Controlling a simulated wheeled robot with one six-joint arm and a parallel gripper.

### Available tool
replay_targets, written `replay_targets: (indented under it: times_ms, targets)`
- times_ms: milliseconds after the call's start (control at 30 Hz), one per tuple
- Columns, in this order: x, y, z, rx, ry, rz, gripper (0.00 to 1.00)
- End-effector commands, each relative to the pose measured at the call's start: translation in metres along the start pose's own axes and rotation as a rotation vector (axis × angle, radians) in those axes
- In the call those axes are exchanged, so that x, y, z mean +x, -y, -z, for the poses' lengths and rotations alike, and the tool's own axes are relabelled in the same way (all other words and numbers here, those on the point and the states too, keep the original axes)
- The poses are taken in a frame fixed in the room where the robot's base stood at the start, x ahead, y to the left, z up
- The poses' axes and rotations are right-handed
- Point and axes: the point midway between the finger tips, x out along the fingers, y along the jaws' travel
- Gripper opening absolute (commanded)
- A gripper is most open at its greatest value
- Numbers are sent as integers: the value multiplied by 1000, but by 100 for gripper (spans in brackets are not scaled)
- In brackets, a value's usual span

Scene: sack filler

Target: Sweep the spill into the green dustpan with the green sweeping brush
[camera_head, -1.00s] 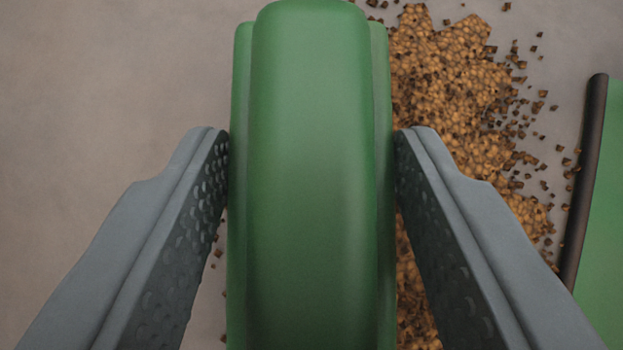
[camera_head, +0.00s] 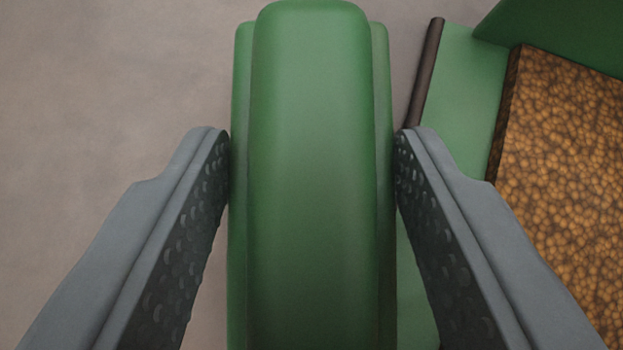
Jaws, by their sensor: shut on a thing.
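The green sweeping brush (camera_head: 312,180) fills the middle of the view, upright between the two grey fingers of my gripper (camera_head: 313,150). My gripper is shut on it, one finger pressed to each side. The brush hides what lies under it, and its bristles are out of sight. The green dustpan (camera_head: 465,85) is at the right, with a dark lip along its left edge and a raised green wall at the top right. The spill (camera_head: 570,140), brown-orange grains, lies in the dustpan as a thick bed. The brush is beside the pan's lip and overlaps it in the picture.
The grey-brown floor (camera_head: 110,100) to the left of the brush is bare. The strip of floor between the brush and the dustpan at the top is clear of visible grains.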

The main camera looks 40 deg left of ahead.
Motion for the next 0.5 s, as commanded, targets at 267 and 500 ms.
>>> replay_targets:
  times_ms: [267,500]
  targets:
    - [-20,0,21,-1,-1,0,19]
    - [-29,1,30,0,-1,0,19]
